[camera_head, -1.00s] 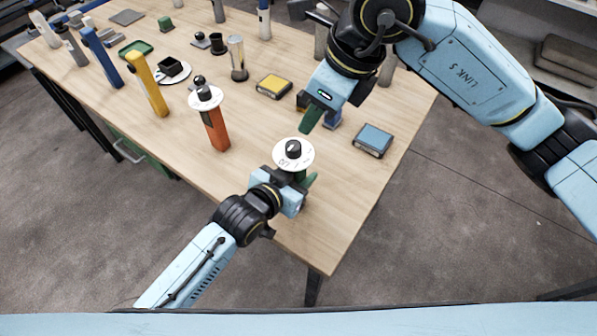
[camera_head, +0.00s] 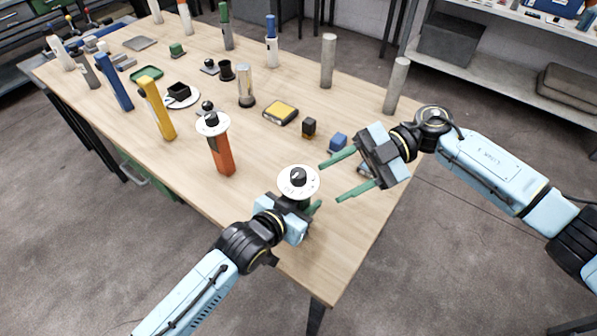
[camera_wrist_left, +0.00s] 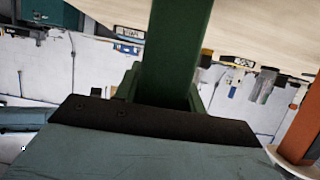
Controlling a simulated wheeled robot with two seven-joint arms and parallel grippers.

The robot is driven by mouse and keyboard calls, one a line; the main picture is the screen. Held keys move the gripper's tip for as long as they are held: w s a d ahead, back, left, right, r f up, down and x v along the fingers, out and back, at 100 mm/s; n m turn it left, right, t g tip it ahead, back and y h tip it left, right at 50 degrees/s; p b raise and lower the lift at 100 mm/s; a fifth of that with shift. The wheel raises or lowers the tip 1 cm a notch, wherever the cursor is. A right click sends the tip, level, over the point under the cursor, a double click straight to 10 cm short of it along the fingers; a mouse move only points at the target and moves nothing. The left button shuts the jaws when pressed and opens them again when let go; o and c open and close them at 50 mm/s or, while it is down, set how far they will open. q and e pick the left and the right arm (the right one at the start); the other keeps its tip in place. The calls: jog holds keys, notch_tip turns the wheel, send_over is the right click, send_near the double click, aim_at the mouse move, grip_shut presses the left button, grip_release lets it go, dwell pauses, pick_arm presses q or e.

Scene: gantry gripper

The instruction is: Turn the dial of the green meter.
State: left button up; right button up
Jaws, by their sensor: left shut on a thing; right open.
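The green meter has a white round dial face (camera_head: 298,182) with a black knob (camera_head: 298,175) on top. Its green body (camera_wrist_left: 178,50) fills the middle of the left wrist view, upright in the head view and mostly hidden behind my left gripper. My left gripper (camera_head: 312,207) is shut on the green meter's body, below the dial. My right gripper (camera_head: 345,173) is open and empty, to the right of the dial and apart from it, its green fingers pointing left toward the dial.
An orange meter (camera_head: 220,155) with a similar white dial stands to the left. A yellow-topped box (camera_head: 281,112), a small black block (camera_head: 309,127) and a blue block (camera_head: 338,142) lie behind. Grey cylinders (camera_head: 396,85) stand at the back right. The table's front right corner is clear.

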aim_at(298, 172)
jog(key=w+d+f+m+t+y, duration=0.2)
jog(key=w+d+m+t+y, duration=0.15)
jog(key=m, duration=0.45)
jog(key=shift+m, duration=0.4)
jog(key=a, duration=0.3)
jog(key=s+a, duration=0.1)
jog(key=a, duration=0.7)
jog(key=shift+s, duration=0.15)
jog(key=shift+c, duration=0.2)
jog(key=c, duration=0.9)
